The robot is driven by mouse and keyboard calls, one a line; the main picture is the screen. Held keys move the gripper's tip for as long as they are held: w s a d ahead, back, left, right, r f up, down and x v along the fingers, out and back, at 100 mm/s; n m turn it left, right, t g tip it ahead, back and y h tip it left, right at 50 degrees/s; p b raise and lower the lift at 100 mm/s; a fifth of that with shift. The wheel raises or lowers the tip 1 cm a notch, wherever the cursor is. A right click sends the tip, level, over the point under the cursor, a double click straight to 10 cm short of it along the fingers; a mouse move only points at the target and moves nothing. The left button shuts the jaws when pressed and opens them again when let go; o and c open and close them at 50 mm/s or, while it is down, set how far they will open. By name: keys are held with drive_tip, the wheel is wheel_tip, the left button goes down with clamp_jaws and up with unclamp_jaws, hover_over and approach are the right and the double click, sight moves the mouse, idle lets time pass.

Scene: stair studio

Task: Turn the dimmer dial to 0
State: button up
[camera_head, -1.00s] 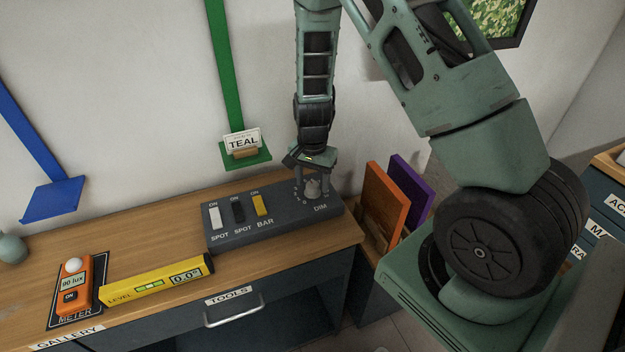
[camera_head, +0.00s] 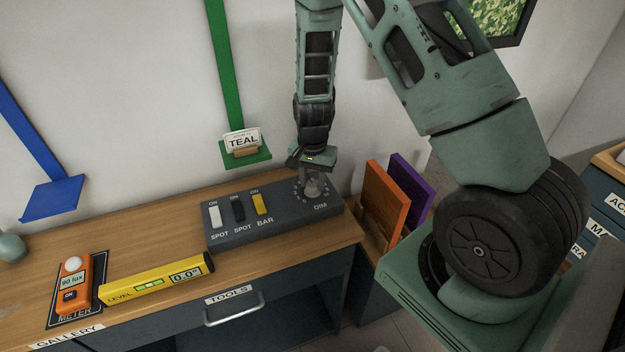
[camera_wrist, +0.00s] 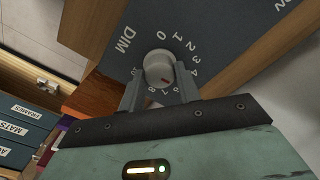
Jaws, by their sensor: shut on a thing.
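The dimmer dial (camera_wrist: 158,66) is a pale round knob with a small red mark, set in a ring of printed numbers beside the word DIM. In the wrist view the red mark is on the side toward my gripper, away from the 0; the exact number it points at is hard to read. My gripper (camera_wrist: 158,90) is shut on the dial, one finger on each side. In the head view my gripper (camera_head: 313,185) reaches down onto the right end of the dark switch panel (camera_head: 275,228), and its fingers largely hide the dial.
White, black and yellow switches stand left of the dial on the panel. A yellow level (camera_head: 157,280) and an orange meter reading 90 lux (camera_head: 74,281) lie on the wooden bench. A green TEAL bracket (camera_head: 245,152) hangs behind; orange and purple boards (camera_head: 385,203) stand at the right.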

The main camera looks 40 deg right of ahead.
drive_tip(key=n+b, duration=0.1)
drive_tip(key=n, duration=0.5)
drive_tip(key=shift+n, duration=0.4)
drive_tip(key=n, duration=0.3)
drive_tip(key=shift+n, duration=0.4)
drive_tip(key=n, duration=0.3)
drive_tip(key=shift+n, duration=0.3)
drive_tip(key=n+p, duration=0.1)
drive_tip(key=n, duration=0.5)
drive_tip(key=shift+r, duration=0.1)
drive_tip(key=n+p, duration=0.2)
drive_tip(key=n, duration=0.3)
drive_tip(key=shift+n, duration=0.3)
drive_tip(key=o, duration=1)
